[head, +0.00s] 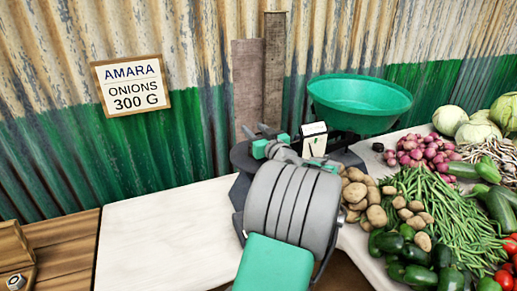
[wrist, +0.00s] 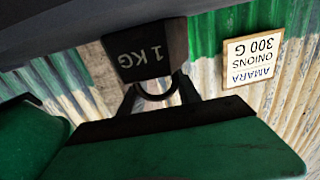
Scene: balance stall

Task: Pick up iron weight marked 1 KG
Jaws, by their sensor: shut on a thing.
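The iron weight marked 1 KG (wrist: 150,50) is a dark block with a ring handle. It shows at the top middle of the wrist view, where the picture is upside down, so its handle points up in the world. My gripper (wrist: 158,92) is shut on the weight at its ring handle. A dark grey surface lies just beyond the weight's base; I cannot tell whether they touch. In the head view my grey arm covers this spot, and I cannot make out the weight there.
A green scale bowl (head: 360,100) stands behind, right of my arm. Potatoes (head: 365,195), onions (head: 430,152), green beans (head: 445,210) and peppers (head: 400,262) crowd the right. The pale counter (head: 160,235) is clear on the left. A sign (head: 132,86) reads AMARA ONIONS 300 G.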

